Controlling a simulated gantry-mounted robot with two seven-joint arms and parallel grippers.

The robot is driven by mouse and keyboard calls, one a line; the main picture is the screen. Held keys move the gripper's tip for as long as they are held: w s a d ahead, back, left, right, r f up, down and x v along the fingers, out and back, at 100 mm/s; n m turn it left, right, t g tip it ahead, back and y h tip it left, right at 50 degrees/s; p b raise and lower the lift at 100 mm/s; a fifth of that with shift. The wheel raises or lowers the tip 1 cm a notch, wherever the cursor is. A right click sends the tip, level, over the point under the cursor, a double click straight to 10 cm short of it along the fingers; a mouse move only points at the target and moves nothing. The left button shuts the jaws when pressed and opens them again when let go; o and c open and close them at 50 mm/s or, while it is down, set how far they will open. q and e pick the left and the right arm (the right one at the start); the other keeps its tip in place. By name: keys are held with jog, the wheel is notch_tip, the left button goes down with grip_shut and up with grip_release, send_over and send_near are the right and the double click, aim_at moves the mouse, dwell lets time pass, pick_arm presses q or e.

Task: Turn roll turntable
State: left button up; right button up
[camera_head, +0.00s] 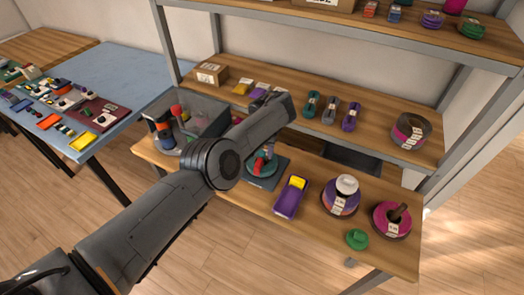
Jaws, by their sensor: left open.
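My left arm comes in from the lower left and reaches over the workbench (300,232). Its far end, with my left gripper (281,107), is in front of the middle shelf; the fingers are hard to make out. Below it, a dark base plate (266,181) carries a round teal and red piece (262,164), partly hidden by my arm. On the bench's right, a purple roll (340,198) has a white piece on top, and a pink-and-dark roll (392,219) has a brown post at its middle. I cannot tell which is the roll turntable. My right gripper is out of view.
A purple tray with a yellow block (291,197) and a green knob-like piece (357,239) are on the bench. A grey bin (207,115) stands at left. The middle shelf (385,137) holds spools and a large roll (410,131). A blue table (118,75) is farther left.

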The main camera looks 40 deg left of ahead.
pick_arm(q)
notch_tip(320, 180, up, 5)
jog(key=shift+r+p, duration=0.2)
jog(key=shift+p, duration=0.55)
notch_tip(320, 180, up, 4)
jog(key=p, duration=0.3)
jog(key=shift+r+p, duration=0.55)
jog(key=shift+r, duration=0.2)
